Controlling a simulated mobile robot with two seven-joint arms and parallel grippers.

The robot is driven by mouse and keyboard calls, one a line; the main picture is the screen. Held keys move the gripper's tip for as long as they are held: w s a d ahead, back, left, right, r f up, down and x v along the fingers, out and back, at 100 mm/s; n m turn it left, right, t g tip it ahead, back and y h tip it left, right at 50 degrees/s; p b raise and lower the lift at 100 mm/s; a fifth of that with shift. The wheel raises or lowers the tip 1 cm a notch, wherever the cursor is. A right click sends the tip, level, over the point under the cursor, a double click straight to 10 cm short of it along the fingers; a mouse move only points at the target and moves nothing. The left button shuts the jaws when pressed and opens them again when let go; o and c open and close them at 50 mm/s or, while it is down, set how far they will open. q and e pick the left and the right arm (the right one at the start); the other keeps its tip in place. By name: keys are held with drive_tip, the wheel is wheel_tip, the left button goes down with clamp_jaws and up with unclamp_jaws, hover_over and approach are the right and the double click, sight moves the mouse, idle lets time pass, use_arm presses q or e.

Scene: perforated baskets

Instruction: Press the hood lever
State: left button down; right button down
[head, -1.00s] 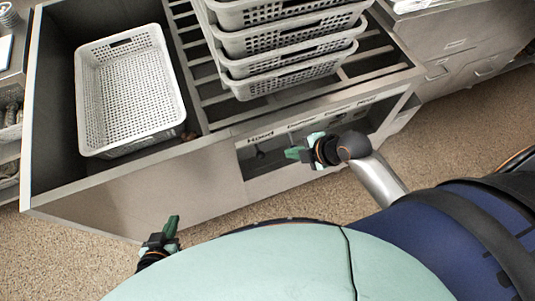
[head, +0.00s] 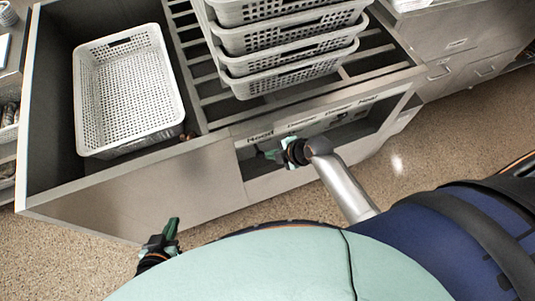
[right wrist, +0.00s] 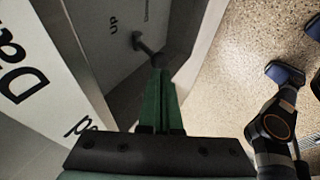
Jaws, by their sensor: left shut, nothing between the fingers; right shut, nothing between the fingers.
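The hood lever (right wrist: 146,44) is a short dark rod with a round knob, standing out from the dark recessed panel in the right wrist view. In the head view it is hidden or too small to tell, under the "Hood" label (head: 260,137). My right gripper (head: 270,155) is shut and empty at the recess below that label. In the right wrist view its green fingertips (right wrist: 158,72) are right at the lever's knob; I cannot tell whether they touch. My left gripper (head: 174,224) is shut and empty, low in front of the counter, well away from the lever.
A perforated white basket (head: 128,88) lies in the left bay of the counter. Stacked baskets (head: 288,73) stand on the slatted top above the recess. The recess walls (right wrist: 190,45) enclose the lever.

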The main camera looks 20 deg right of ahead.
sight(263, 155)
drive_tip(key=shift+x, duration=1.5)
drive_tip(key=shift+f, duration=0.1)
